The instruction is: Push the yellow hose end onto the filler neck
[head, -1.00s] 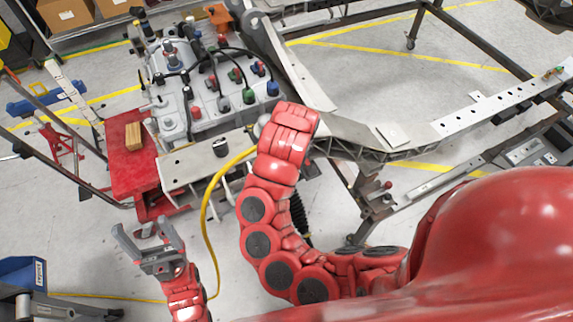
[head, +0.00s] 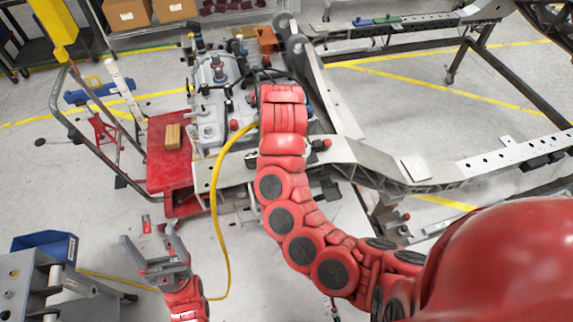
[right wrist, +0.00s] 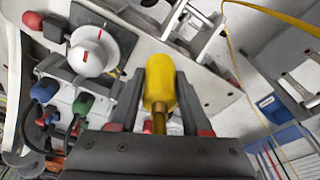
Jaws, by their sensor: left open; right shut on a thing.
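The yellow hose end (right wrist: 160,84) is held between the fingers of my right gripper (right wrist: 157,88) in the right wrist view. Its tip points away from the wrist. In the head view my right wrist hides this gripper and the hose end; the yellow hose (head: 216,190) hangs down beside the arm to the floor. A pale round fitting with a red mark (right wrist: 93,50), which may be the filler neck, is up and left of the hose end, apart from it. My left gripper (head: 148,240) is open and empty, low at the left over the floor.
The grey engine block (head: 212,110) is partly behind my right arm. Blue, green and red caps (right wrist: 83,103) stand close left of my right gripper. A red cart (head: 163,180) carries a wooden block (head: 173,137). Metal chassis rails (head: 440,180) run right. A blue bin (head: 45,247) is lower left.

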